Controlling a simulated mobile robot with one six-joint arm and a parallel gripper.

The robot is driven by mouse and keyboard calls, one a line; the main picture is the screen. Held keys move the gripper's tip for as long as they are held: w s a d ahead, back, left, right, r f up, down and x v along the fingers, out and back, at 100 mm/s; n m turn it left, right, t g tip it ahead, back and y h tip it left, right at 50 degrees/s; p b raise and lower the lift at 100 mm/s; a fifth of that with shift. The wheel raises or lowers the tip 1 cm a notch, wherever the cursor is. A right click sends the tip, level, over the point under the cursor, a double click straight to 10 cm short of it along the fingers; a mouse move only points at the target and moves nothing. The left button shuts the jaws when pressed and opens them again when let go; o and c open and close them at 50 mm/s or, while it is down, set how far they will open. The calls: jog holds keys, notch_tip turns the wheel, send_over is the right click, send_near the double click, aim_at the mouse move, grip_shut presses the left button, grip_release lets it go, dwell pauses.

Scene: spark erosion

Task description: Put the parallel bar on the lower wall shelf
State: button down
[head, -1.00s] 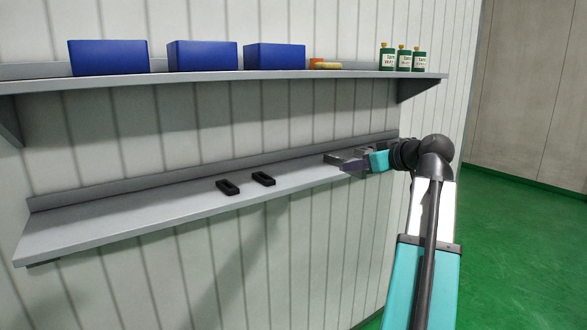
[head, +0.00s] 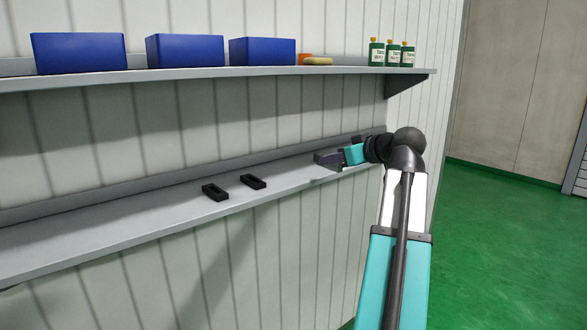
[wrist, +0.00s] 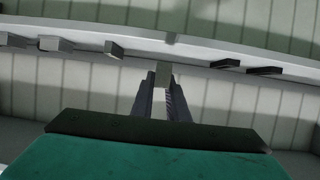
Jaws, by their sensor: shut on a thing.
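The lower wall shelf (head: 130,217) is a long grey board running across the head view, with a low back lip. My gripper (head: 325,158) is at the right part of this shelf, pointing left, just above or at its surface; I cannot tell if it touches. In the wrist view my gripper (wrist: 163,88) has its two dark fingers closed around a small grey block end, the parallel bar (wrist: 163,75). The bar hardly shows in the head view, where the fingers and the teal gripper body hide it.
Two black slotted blocks (head: 215,192) (head: 253,181) lie on the lower shelf left of my gripper. The upper shelf (head: 220,73) holds blue bins (head: 185,50), an orange item, a yellowish item and green bottles (head: 392,54). The lower shelf's left stretch is clear.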

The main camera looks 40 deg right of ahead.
jog(key=p, duration=0.5)
send_over(311, 169)
jog(key=shift+w+f, duration=0.15)
jog(key=shift+f, duration=0.45)
jog(key=shift+w+f, duration=0.1)
jog(key=shift+f, duration=0.1)
jog(key=shift+f+p, duration=0.8)
jog(key=shift+f, duration=0.85)
jog(key=shift+f, duration=0.15)
jog(key=c, duration=1.7)
grip_release()
